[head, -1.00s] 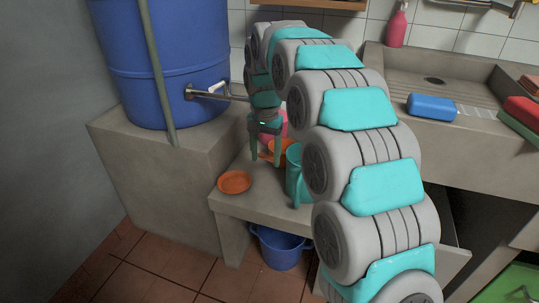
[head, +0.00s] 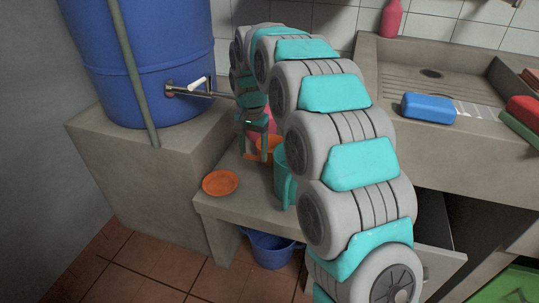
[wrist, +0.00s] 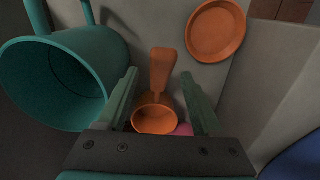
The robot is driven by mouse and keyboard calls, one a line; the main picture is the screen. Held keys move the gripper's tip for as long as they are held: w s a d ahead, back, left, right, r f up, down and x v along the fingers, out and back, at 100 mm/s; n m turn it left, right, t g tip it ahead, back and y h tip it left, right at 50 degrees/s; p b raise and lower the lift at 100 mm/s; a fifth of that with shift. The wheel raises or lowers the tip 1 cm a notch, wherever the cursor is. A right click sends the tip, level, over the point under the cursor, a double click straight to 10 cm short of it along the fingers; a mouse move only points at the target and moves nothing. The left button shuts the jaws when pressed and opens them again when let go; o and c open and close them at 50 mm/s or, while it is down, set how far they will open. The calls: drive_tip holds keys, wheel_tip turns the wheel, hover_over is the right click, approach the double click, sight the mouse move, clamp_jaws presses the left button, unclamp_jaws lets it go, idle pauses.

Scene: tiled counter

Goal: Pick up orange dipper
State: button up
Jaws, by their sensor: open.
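The orange dipper (wrist: 155,118) lies in the wrist view with its round cup near my gripper's base and its handle pointing up the picture. My gripper (wrist: 160,73) is open, with one finger on each side of the dipper; I cannot tell whether either touches it. In the head view my gripper (head: 252,158) is low over the ledge, and the dipper (head: 269,147) shows partly behind its fingers. Part of the dipper is hidden there by the gripper and arm.
A teal mug (wrist: 60,82) stands close on the left in the wrist view. An orange plate (wrist: 216,30) lies at upper right. A pink object (wrist: 184,129) is partly hidden by the dipper. The ledge (head: 232,210) adjoins a block carrying a blue barrel (head: 145,60).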

drive_tip(key=f, duration=0.4)
drive_tip(key=shift+s+a+f, duration=0.1)
drive_tip(key=shift+s+f, duration=0.2)
drive_tip(key=shift+c, duration=0.2)
clamp_jaws()
idle(1.0)
